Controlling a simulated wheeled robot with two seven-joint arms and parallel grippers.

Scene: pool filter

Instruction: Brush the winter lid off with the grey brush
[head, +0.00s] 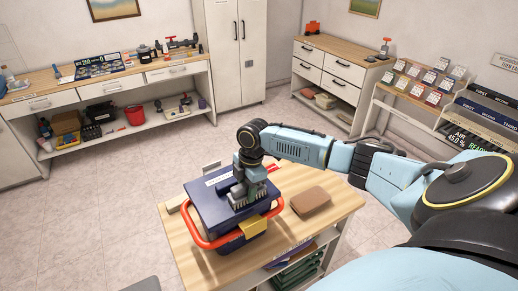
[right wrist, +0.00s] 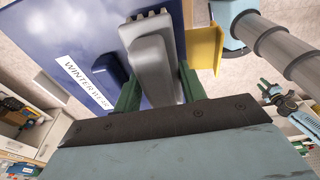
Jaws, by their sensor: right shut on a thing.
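The winter lid (head: 208,210) is a dark blue flat top on a box-like unit on the wooden table; its white label reading "WINTER" shows in the right wrist view, where the lid (right wrist: 75,35) fills the upper left. My right gripper (head: 241,190) points down over the lid. It is shut on the grey brush (right wrist: 150,65), which sits between its green fingers. In the head view the brush (head: 243,201) is low over the lid, partly hidden by the gripper; I cannot tell whether it touches. My left gripper is not in view.
An orange-red handle (head: 197,240) loops around the unit, with a yellow part (head: 262,225) at its front right. A brown folded item (head: 310,201) lies to the right on the table (head: 340,203). A workbench (head: 110,82) and drawers (head: 340,67) stand further back, with open floor between.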

